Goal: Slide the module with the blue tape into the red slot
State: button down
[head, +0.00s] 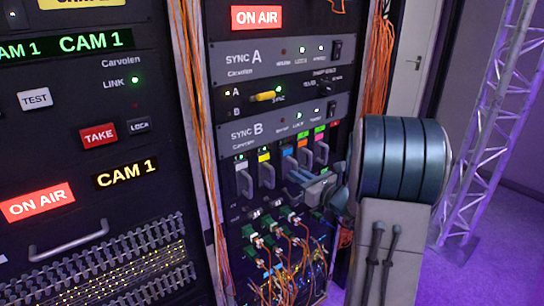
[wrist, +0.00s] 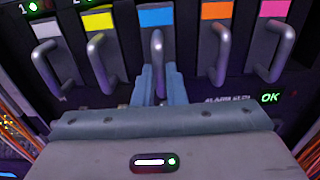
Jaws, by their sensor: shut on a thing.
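The module with blue tape (wrist: 157,19) is in the wrist view's middle, between the yellow-taped and orange-taped modules. In the head view its blue tape (head: 287,152) shows in the rack row labelled SYNC B. My gripper (wrist: 154,86) is shut on the lower part of this module's grey bar handle, one finger on each side. In the head view my gripper (head: 302,176) reaches in from the right and hides part of the handle. I cannot tell how deep the module sits. A small red mark (head: 335,123) shows at the row's right end; I cannot make out a red slot opening.
White-taped (wrist: 45,30), yellow-taped (wrist: 98,22), orange-taped (wrist: 216,12) and pink-taped (wrist: 274,9) modules with handles stand close on both sides. Plugs and loose cables (head: 285,245) lie below. Orange cable bundles (head: 377,60) and a truss (head: 485,120) are to the right.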

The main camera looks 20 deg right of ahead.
jog(key=shift+s, duration=0.1)
jog(key=shift+b+v, duration=0.45)
jog(key=shift+v, duration=1.7)
jog(key=shift+s+d, duration=0.1)
jog(key=shift+b+v, duration=0.3)
jog(key=shift+v, duration=1.85)
jog(key=shift+r, duration=0.1)
jog(key=shift+v, duration=2.25)
jog(key=shift+s, duration=0.15)
